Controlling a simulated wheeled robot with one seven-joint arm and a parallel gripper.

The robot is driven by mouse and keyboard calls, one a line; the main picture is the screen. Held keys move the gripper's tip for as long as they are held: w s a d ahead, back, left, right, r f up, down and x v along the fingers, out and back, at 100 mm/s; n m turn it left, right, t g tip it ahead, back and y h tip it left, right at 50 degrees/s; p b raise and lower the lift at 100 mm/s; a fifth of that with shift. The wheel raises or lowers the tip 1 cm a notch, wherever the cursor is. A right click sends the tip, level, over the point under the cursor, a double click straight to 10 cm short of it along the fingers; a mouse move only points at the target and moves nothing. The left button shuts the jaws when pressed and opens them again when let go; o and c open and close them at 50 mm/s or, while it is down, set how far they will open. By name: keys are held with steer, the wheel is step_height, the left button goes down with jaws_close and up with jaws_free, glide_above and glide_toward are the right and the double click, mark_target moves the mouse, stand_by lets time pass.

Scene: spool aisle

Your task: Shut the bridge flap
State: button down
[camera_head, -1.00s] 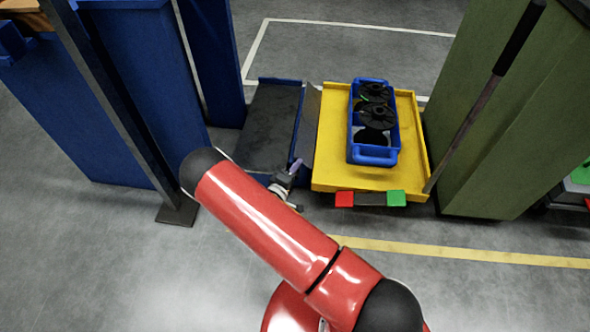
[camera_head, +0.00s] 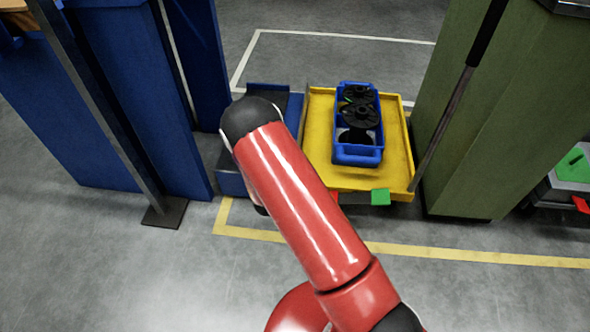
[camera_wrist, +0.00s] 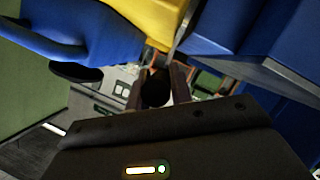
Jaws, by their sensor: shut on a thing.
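The bridge flap is not clearly seen now; my red arm covers the gap between the dark platform with blue edges (camera_head: 232,180) and the yellow tray (camera_head: 400,150), where it showed earlier. In the wrist view, the two fingers of my gripper (camera_wrist: 157,88) are closed around a dark round piece (camera_wrist: 155,92); I cannot tell whether it belongs to the flap. In the head view my gripper is hidden behind the arm. The yellow tray also shows at the top of the wrist view (camera_wrist: 150,18).
A blue bin (camera_head: 358,155) with black spools (camera_head: 360,112) stands on the tray. A green (camera_head: 380,197) block is on its front edge. A green cabinet (camera_head: 470,130) stands right, blue panels (camera_head: 130,90) and a dark post (camera_head: 95,100) left. The front floor is clear.

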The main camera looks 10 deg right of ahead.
steer(key=shift+d+m, duration=0.25)
steer(key=shift+m, duration=0.05)
stand_by(0.4)
steer(key=c, duration=1.3)
jaws_free()
steer(key=shift+o, duration=0.2)
steer(key=shift+s+a, duration=0.1)
steer(key=shift+s, duration=0.05)
steer(key=v, duration=0.7)
steer(key=shift+s+r, duration=0.15)
steer(key=shift+s, duration=0.15)
